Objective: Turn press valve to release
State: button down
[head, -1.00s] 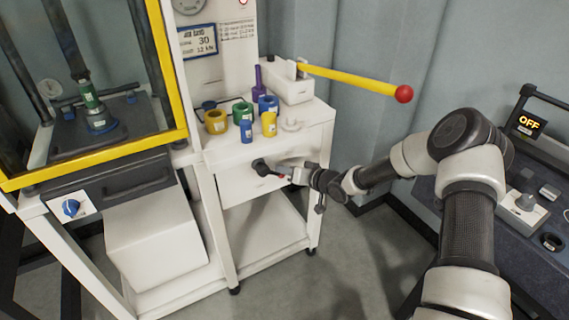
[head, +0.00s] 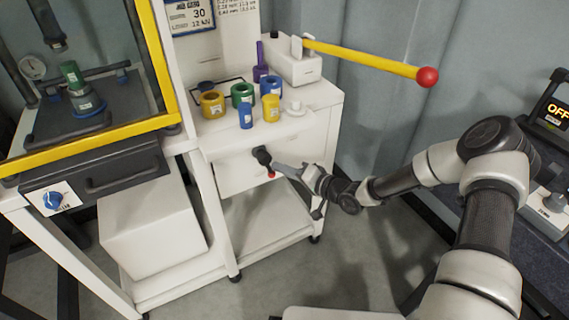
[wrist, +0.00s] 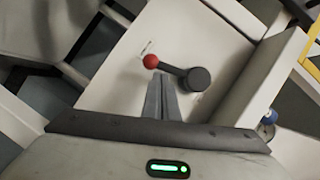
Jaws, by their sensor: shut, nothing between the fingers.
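The press valve appears to be the black hub with a short lever ending in a red ball (head: 263,157) on the white front panel of the cart. The lever points down and slightly right in the head view. In the wrist view the hub and red-tipped lever (wrist: 199,78) lie just beyond my fingertips. My gripper (head: 279,166) is shut and empty, its fingers together (wrist: 163,88) beside the lever, close to the red ball. I cannot tell whether the fingers touch the lever.
A blue dial (head: 53,200) sits on the press frame at left. Several coloured rings and cylinders (head: 242,95) stand on the cart top. A yellow bar with a red ball (head: 365,58) juts right above. The floor (head: 350,262) right of the cart is open.

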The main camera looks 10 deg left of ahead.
jog(key=shift+s+a+f+b, duration=0.4)
jog(key=shift+a+f+b, duration=0.1)
jog(key=shift+f+b, duration=0.1)
jog(key=shift+s+a, duration=0.1)
jog(key=shift+a, duration=0.05)
dwell(0.3)
jog(key=shift+s, duration=0.1)
